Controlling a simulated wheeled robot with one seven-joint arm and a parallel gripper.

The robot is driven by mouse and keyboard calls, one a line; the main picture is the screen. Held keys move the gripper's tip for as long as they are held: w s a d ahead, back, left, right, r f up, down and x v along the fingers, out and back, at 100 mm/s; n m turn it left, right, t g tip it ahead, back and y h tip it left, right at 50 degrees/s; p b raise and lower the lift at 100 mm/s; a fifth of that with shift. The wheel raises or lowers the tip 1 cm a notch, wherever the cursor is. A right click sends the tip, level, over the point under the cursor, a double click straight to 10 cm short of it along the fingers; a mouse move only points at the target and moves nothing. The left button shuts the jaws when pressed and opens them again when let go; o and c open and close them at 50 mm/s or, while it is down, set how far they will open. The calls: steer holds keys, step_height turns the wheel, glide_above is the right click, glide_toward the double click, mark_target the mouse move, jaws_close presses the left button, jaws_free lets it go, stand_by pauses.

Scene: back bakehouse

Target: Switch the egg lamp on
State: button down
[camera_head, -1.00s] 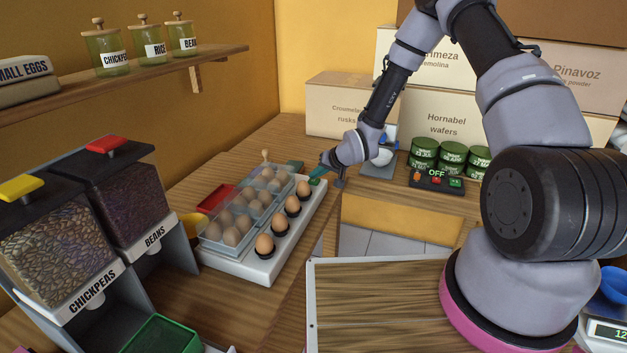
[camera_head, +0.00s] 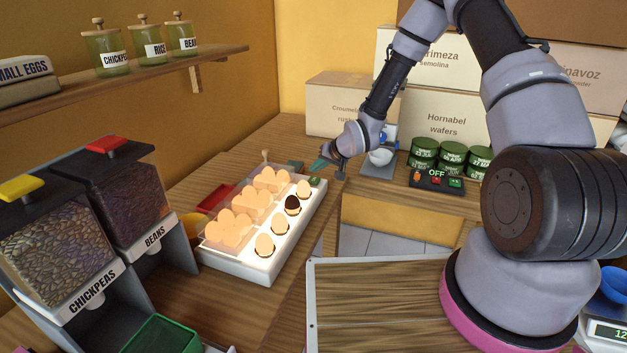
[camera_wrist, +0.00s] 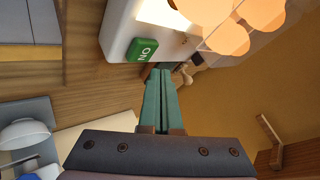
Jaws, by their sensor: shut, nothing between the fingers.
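The egg lamp (camera_head: 258,264) is a white box on the counter, left of centre in the head view, and it glows. My gripper (camera_head: 321,163) is shut and empty just beyond that end. In the wrist view its green fingertips (camera_wrist: 159,72) point toward the lamp and look slightly apart from the button.
A red tray (camera_head: 216,198) lies behind the lamp. A scale with a white bowl (camera_head: 381,157) stands right of my gripper. A control box (camera_head: 436,181) marked OFF sits before green tins (camera_head: 424,152). Dispensers (camera_head: 130,195) stand at the left.

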mark_target(316, 181)
steer(key=shift+r, duration=2.35)
steer(key=s+d+r+h, duration=0.25)
steer(key=d+r, duration=0.25)
steer(key=r, duration=0.3)
steer(key=s+d+r+m+h, duration=0.1)
steer(key=s+d+r, duration=0.4)
steer(key=r, duration=0.4)
steer(key=s+d+r+h, duration=0.1)
steer(key=s+d+r, duration=0.1)
steer(key=d+r, duration=0.5)
steer(key=s+d+r+m, duration=0.1)
steer(key=s+d+r, duration=0.1)
steer(key=s+r, duration=0.4)
steer(key=s+d+r+m, duration=0.1)
steer(key=s+r, duration=0.5)
steer(key=s, duration=1)
steer(key=shift+d+r+m, duration=0.2)
steer(key=shift+d+m, duration=0.2)
steer(key=shift+d, duration=0.25)
